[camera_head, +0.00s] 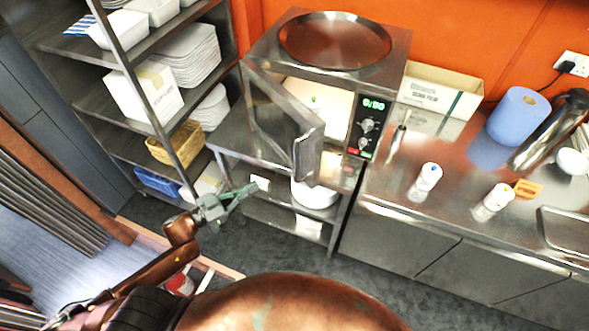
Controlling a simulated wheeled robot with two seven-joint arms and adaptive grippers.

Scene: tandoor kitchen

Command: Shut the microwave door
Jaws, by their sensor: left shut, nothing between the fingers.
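The microwave (368,103) is a steel box on a steel counter, with a lit green display and knobs on its right front. Its door (282,120) is hinged at the left and stands open toward me, with the handle (308,155) at its free edge. The bright inside of the microwave shows behind the door. My left gripper (244,193) is shut and empty, low and to the left of the door's handle, apart from it. My right gripper is not in view.
A shelf rack (137,92) with white dishes and a basket (176,143) stands at the left. A round steel pan (335,40) sits on the microwave.

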